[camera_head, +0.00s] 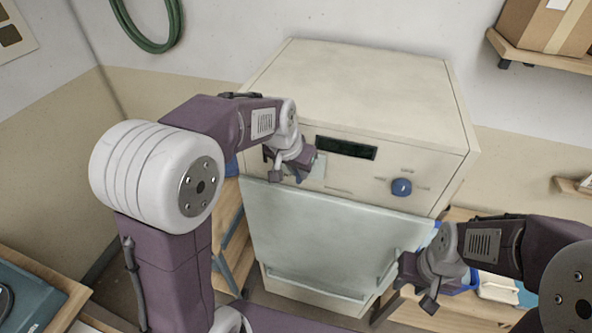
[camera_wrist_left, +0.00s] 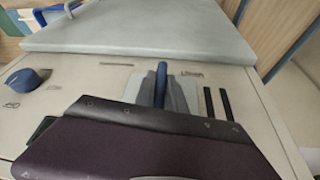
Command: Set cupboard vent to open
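The cupboard (camera_head: 370,90) is a cream cabinet with a control panel on its front. My left gripper (camera_head: 287,177) is at the panel's left part, beside a pale plate (camera_head: 317,170). In the left wrist view a dark blue lever (camera_wrist_left: 161,82) stands up from a pale plate, between grey pieces just beyond my gripper's body. I take it for the vent lever; my gripper hides its lower part, and I cannot tell whether the fingers press on it. My right gripper (camera_head: 418,282) is open and empty, in front of the cupboard's lower right side.
A blue knob (camera_head: 401,187) and a dark display (camera_head: 346,148) are on the panel. The pale door panel (camera_head: 330,235) tilts outward below them. Two dark slots (camera_wrist_left: 218,104) lie beside the lever. A wall shelf (camera_head: 540,52) with a box is at the upper right.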

